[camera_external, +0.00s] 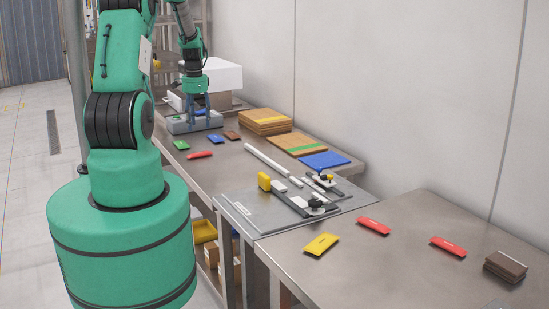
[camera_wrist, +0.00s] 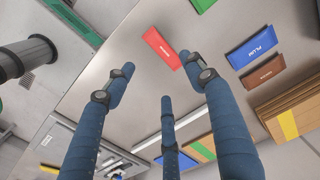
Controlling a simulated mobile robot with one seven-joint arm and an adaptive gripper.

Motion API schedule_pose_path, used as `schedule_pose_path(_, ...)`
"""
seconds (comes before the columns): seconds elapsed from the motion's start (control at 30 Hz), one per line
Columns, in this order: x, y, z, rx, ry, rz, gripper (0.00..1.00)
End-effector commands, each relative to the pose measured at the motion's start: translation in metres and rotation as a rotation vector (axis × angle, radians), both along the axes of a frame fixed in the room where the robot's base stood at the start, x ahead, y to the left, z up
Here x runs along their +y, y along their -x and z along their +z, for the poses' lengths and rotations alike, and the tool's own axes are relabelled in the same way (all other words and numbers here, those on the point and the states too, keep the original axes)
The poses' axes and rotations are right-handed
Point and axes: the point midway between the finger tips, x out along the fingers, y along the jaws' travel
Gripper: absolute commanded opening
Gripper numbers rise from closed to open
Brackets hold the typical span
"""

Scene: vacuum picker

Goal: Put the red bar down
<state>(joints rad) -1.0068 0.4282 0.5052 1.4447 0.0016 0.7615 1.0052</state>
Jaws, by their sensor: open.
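A red bar (camera_external: 199,154) lies flat on the metal table near its front edge, in the far half. In the wrist view the red bar (camera_wrist: 161,47) lies beyond my fingertips, apart from them. My gripper (camera_external: 198,122) hangs above the far part of the table, its blue fingers pointing down. In the wrist view my gripper (camera_wrist: 158,76) has three fingers spread wide with nothing between them. Two more red bars (camera_external: 373,226) (camera_external: 447,246) lie on the near table.
Green (camera_external: 181,145), blue (camera_external: 215,139) and brown (camera_external: 232,135) bars lie near the red bar. Cardboard stacks (camera_external: 264,121) stand along the wall. A grey plate with clamps (camera_external: 250,212) covers the table's middle. A yellow bar (camera_external: 321,244) lies on the near table.

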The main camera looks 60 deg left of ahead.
Motion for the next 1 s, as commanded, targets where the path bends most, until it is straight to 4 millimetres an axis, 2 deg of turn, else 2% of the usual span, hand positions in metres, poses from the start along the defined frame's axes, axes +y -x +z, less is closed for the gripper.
schedule_pose_path(0.37, 0.000, -0.001, 0.001, 0.000, -0.001, 0.000, 0.55)
schedule_pose_path(0.57, -0.013, -0.013, 0.019, -0.007, -0.010, -0.002, 0.55)
schedule_pose_path(0.67, -0.029, -0.027, 0.041, -0.016, -0.022, -0.004, 0.55)
schedule_pose_path(0.77, -0.053, -0.045, 0.070, -0.029, -0.037, -0.005, 0.55)
schedule_pose_path(0.87, -0.084, -0.064, 0.105, -0.046, -0.054, -0.007, 0.55)
schedule_pose_path(1.0, -0.136, -0.086, 0.154, -0.074, -0.075, -0.007, 0.55)
